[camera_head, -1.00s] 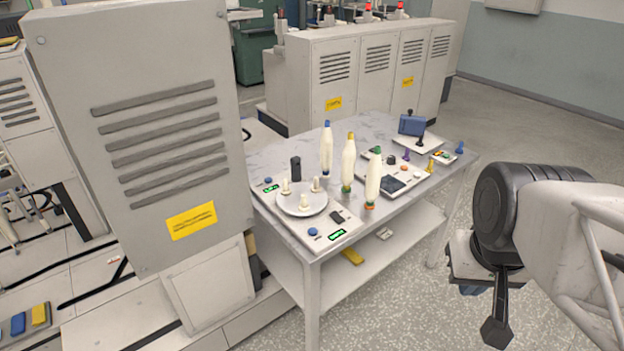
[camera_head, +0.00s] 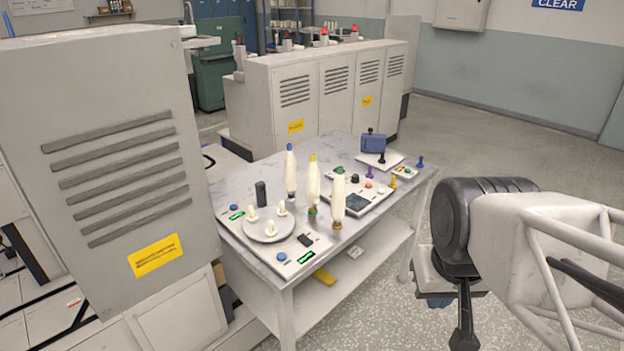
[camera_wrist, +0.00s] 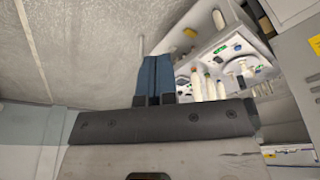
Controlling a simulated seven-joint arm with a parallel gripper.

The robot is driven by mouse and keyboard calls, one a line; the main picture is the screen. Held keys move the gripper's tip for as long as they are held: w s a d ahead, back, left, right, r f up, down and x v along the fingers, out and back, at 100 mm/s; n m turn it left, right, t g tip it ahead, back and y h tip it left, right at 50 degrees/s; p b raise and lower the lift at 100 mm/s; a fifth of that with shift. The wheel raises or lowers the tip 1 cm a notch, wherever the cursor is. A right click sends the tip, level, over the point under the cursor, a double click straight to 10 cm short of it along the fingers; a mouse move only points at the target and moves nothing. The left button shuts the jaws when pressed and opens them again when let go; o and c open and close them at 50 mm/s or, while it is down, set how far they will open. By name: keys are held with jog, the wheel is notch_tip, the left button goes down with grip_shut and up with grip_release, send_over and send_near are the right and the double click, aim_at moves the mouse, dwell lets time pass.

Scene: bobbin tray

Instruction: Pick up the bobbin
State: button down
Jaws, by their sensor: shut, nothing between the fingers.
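Three tall white bobbins stand upright on the table (camera_head: 345,250) in the head view. One has a blue tip (camera_head: 291,172), one a yellow tip (camera_head: 313,185), and the nearest a greenish tip (camera_head: 338,200). They also show in the wrist view, tilted, just right of the fingers, the nearest being a white bobbin (camera_wrist: 197,86). My gripper (camera_wrist: 155,62) shows two blue fingers together, with nothing between them. It is apart from the bobbins. In the head view my arm is at the right, off the table, and the fingertips cannot be made out there.
A round plate (camera_head: 252,236) with short white pegs sits on a panel left of the bobbins. A control box (camera_head: 357,203) and a blue device (camera_head: 373,143) stand behind right. A tall grey cabinet (camera_head: 100,110) rises at the left. Open floor lies right of the table.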

jog(key=shift+c, duration=1.9)
grip_release()
jog(key=w+a+f+t+y, duration=0.1)
jog(key=w+a+t, duration=0.15)
jog(key=w, duration=0.85)
jog(key=w+a+f+t, duration=0.1)
jog(key=w+a, duration=0.3)
jog(key=w, duration=0.6)
jog(key=w+a+f+t+y, duration=0.1)
jog(key=w+a+f+t, duration=0.15)
jog(key=w, duration=0.85)
jog(key=t, duration=0.2)
send_near(314, 187)
jog(key=shift+w+a+f+t+h, duration=0.3)
jog(key=shift+w+f+t, duration=0.2)
jog(key=shift+f, duration=0.15)
jog(key=shift+w+a+f+t+h, duration=0.2)
jog(key=shift+w+f+t+h, duration=0.1)
jog(key=shift+w+f+t, duration=0.25)
jog(key=shift+w+a+f+t+h, duration=0.3)
jog(key=shift+w+f+t, duration=0.15)
jog(key=shift+f, duration=0.25)
jog(key=shift+w+f, duration=0.1)
